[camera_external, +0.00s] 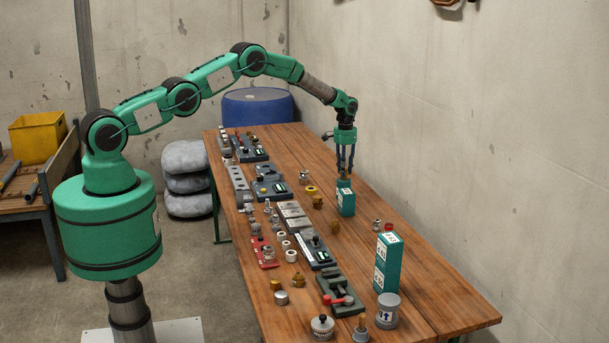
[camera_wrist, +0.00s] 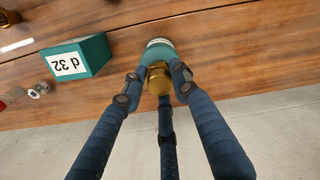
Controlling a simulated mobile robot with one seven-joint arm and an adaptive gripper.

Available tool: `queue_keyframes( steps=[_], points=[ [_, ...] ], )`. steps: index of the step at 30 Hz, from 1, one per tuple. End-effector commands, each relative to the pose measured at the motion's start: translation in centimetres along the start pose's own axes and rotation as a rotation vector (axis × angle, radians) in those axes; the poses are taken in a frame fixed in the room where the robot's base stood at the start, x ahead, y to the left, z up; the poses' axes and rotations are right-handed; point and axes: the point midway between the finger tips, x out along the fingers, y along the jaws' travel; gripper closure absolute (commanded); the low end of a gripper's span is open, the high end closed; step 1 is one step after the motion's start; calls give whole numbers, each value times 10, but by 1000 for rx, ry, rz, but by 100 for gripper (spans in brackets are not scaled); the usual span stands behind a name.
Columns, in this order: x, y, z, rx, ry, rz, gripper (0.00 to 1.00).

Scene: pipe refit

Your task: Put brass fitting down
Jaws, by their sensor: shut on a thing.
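My gripper (camera_external: 345,168) hangs over the far right part of the wooden table, close above a teal box (camera_external: 346,203). In the wrist view my gripper (camera_wrist: 156,82) has its dark blue fingers closed around a brass fitting (camera_wrist: 158,80). A rounded teal piece with a pale rim (camera_wrist: 158,50) shows just beyond the fitting; I cannot tell whether it touches it. A teal box labelled "d 32" (camera_wrist: 92,52) stands to the left of the fingers in the wrist view. The fingers partly hide the fitting's sides.
Other brass fittings (camera_external: 318,202) stand left of my gripper on the table (camera_external: 420,262). A tall teal box (camera_external: 387,262) and a grey jar (camera_external: 388,311) stand nearer the camera. Fixtures and small parts line the left side. Bare wood lies along the right edge.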

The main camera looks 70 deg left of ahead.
Motion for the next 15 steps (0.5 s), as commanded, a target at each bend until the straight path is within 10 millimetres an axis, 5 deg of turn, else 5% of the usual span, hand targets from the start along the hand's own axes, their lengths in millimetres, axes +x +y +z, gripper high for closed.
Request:
queue_keyframes(
  steps=[10,11,13,15],
  points=[
    [3,0,0,0,0,0,100],
    [4,0,0,0,-1,0,69],
    [3,0,0,0,-1,0,55],
    [3,0,0,0,-1,0,52]
  ],
)
